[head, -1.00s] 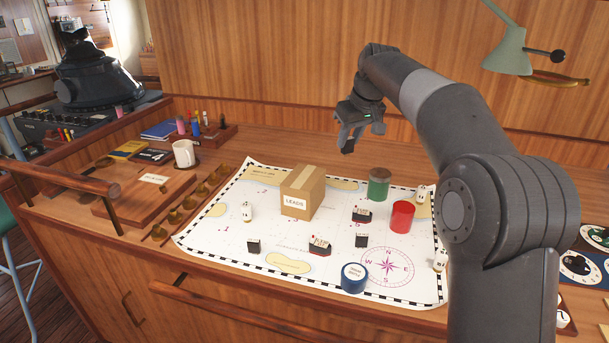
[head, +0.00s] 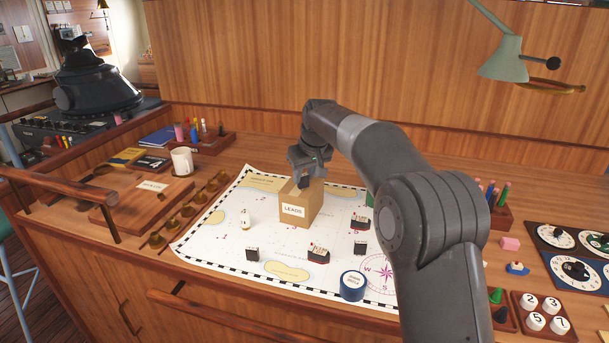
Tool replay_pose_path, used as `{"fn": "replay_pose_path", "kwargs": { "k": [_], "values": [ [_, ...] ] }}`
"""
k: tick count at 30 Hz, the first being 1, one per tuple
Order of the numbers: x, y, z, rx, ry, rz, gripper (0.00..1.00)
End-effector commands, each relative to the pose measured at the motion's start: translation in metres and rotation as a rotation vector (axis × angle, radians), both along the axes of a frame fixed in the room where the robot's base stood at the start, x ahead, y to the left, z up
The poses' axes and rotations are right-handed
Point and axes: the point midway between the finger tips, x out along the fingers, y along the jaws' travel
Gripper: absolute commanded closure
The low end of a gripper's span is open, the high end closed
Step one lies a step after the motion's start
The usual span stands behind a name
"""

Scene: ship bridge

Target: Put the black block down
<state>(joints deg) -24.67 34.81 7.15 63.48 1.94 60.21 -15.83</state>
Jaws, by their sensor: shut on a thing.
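My gripper (head: 306,180) is over the cardboard box labelled LEADS (head: 297,211), pointing down at its top. It is shut on a small dark thing, which I take to be the black block (head: 304,183). The block is hard to tell apart from the dark fingers. I cannot tell whether it touches the box top, which is partly hidden by the gripper. The box stands upright on the white chart (head: 222,239).
Two small dark blocks (head: 252,254) (head: 360,248), toy ships (head: 318,254), a white piece (head: 245,217) and a blue tape roll (head: 352,285) stand on the chart. My arm hides the chart's right side. Bare chart lies left of the box. A mug (head: 181,160) stands farther left.

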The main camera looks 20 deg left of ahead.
Motion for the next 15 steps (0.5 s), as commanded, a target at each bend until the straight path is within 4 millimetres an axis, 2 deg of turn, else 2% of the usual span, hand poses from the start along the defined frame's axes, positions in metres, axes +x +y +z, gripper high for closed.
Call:
{"fn": "replay_pose_path", "kwargs": {
  "k": [11, 12, 15],
  "values": [
    [0.0000, -0.0001, -0.0058, 0.001, -0.001, 0.000, 0.93],
    [0.0001, -0.0001, -0.0055, 0.001, -0.001, 0.000, 0.70],
    [0.0000, -0.0001, -0.0054, 0.001, -0.001, 0.000, 0.61]
  ]
}}
